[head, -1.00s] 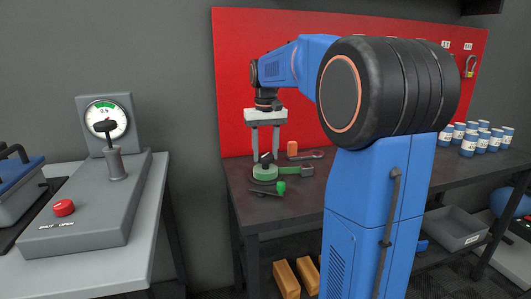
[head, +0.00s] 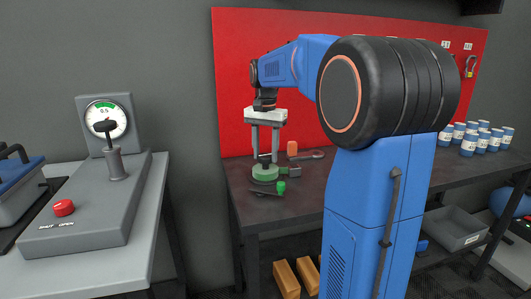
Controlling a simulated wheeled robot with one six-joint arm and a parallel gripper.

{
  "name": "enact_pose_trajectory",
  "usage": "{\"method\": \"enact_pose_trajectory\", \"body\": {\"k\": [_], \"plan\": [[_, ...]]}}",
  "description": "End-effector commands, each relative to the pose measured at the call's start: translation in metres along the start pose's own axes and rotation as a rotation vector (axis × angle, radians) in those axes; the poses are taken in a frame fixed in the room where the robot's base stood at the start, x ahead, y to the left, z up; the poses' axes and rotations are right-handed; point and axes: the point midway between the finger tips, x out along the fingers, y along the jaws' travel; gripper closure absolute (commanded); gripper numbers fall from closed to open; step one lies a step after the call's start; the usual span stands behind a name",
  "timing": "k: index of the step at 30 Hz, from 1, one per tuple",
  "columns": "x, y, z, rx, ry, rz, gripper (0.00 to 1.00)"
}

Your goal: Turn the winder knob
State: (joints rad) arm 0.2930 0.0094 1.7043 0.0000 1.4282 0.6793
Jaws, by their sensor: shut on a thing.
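The winder is a round green body (head: 265,173) lying near the front left corner of the dark workbench. Its small black knob (head: 264,158) stands up from the top. My gripper (head: 265,154) points straight down over the winder, one finger on each side of the knob, and is shut on it. The exact contact is too small to see clearly. A dark grey block (head: 293,171) sits close to the right side of the green body.
A green-handled tool (head: 280,188) lies just in front of the winder. An orange item (head: 292,148) and a wrench (head: 311,155) lie behind it. A red panel (head: 230,80) stands behind the bench. Several blue-and-white cans (head: 468,145) stand at the right.

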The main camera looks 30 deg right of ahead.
Motion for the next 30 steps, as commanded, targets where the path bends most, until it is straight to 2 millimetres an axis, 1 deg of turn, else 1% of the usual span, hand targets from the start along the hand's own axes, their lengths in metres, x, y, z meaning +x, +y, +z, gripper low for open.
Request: {"method": "enact_pose_trajectory", "body": {"k": [16,17,18,19,27,30], "plan": [[-0.0005,-0.0001,-0.0003,0.024,0.001,-0.001,0.81],[-0.0005,-0.0001,-0.0002,0.024,0.001,-0.001,0.51],[-0.0005,-0.0001,-0.0002,0.024,0.001,-0.001,0.42],[-0.0004,-0.0001,-0.0002,0.024,0.001,-0.001,0.40],[-0.0006,-0.0001,-0.0001,0.024,0.001,0.000,0.40],[-0.0046,-0.0003,-0.0004,0.023,0.001,-0.001,0.40]]}}
